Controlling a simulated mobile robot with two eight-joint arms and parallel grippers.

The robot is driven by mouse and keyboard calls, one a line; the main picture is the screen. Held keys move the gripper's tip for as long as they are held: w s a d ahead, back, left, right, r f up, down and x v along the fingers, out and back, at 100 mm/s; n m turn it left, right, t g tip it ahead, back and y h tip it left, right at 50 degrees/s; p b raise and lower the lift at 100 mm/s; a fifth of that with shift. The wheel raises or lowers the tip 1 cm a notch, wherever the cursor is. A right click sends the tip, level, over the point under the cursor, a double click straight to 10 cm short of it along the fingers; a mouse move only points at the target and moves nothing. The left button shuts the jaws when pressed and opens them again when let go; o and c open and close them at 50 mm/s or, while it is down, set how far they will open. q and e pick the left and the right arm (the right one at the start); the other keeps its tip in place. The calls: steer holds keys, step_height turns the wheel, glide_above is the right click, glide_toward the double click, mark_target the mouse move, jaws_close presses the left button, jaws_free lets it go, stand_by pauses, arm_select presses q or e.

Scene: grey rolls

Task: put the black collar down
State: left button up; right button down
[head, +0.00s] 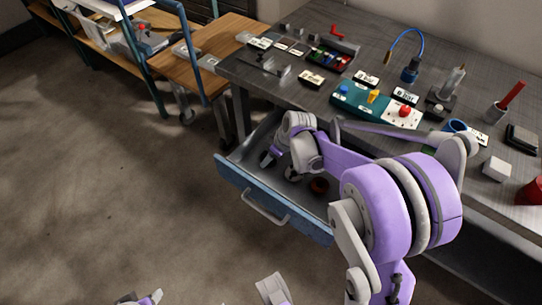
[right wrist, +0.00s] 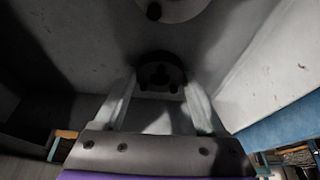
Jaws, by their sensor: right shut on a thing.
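The right gripper (head: 279,166) reaches down into the open drawer (head: 270,201) under the workbench. In the right wrist view, its two pale fingers are shut on a dark round part, the black collar (right wrist: 160,74). The collar sits between the fingertips in deep shadow. Its lower side and any contact with the drawer floor cannot be made out. In the head view the arm and fingers hide the collar.
A dark reddish round thing (head: 319,185) lies in the drawer, right of the gripper. The blue drawer front and its walls surround the hand. The floor at left is clear.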

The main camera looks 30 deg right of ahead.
steer(key=shift+f, duration=0.1)
jaws_free()
steer(key=shift+s+r, duration=0.1)
steer(key=shift+r, duration=0.35)
steer(key=p+v, duration=0.3)
steer(key=v, duration=0.8)
steer(key=shift+s+r, duration=0.2)
